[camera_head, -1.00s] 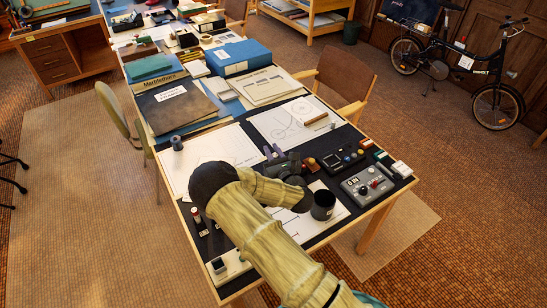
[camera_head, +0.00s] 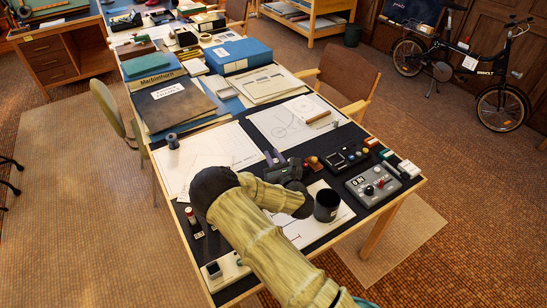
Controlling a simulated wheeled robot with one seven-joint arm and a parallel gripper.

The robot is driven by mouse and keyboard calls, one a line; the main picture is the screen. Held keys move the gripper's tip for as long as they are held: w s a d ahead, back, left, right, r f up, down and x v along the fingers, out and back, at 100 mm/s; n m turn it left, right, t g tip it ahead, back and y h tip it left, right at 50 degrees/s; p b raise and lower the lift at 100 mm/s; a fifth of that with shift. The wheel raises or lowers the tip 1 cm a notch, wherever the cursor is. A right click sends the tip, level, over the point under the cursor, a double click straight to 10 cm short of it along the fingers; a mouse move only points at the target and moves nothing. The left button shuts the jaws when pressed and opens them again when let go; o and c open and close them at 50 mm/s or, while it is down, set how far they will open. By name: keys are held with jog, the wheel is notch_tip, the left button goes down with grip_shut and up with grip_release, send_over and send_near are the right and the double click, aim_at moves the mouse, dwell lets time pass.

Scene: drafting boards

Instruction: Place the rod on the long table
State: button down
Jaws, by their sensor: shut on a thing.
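The long table (camera_head: 382,205) runs from the lower middle to the top left, with a black mat and pale edges at its near end. My arm reaches over this near end. My gripper (camera_head: 275,158) is low over the mat, between the drawing sheets and the black cup. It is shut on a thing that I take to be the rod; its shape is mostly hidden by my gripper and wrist. I cannot tell whether it touches the table. A short wooden piece (camera_head: 318,119) lies apart on the right drawing sheet.
A black cup (camera_head: 327,205) stands close right of my wrist. Control boxes (camera_head: 372,187) and small blocks crowd the right edge. A dark spool (camera_head: 172,141) stands at the left. The left drawing sheet (camera_head: 205,155) is mostly clear. A chair (camera_head: 343,82) stands at the right side.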

jog(key=shift+f+b, duration=2.05)
jog(key=shift+f, duration=1.35)
jog(key=shift+f, duration=0.15)
jog(key=c, duration=1.2)
grip_release()
jog(key=shift+c, duration=0.2)
jog(key=shift+s, duration=0.1)
jog(key=b+v, duration=0.2)
jog(key=v, duration=1.2)
jog(key=shift+s+d+f, duration=0.1)
jog(key=shift+s+d, duration=0.1)
jog(key=shift+s, duration=0.15)
jog(key=shift+s+d+f+b, duration=0.15)
jog(key=shift+s+d+b, duration=0.2)
jog(key=shift+s, duration=0.1)
jog(key=shift+s+d+r, duration=0.15)
jog(key=shift+s+r, duration=0.15)
jog(key=shift+s, duration=0.35)
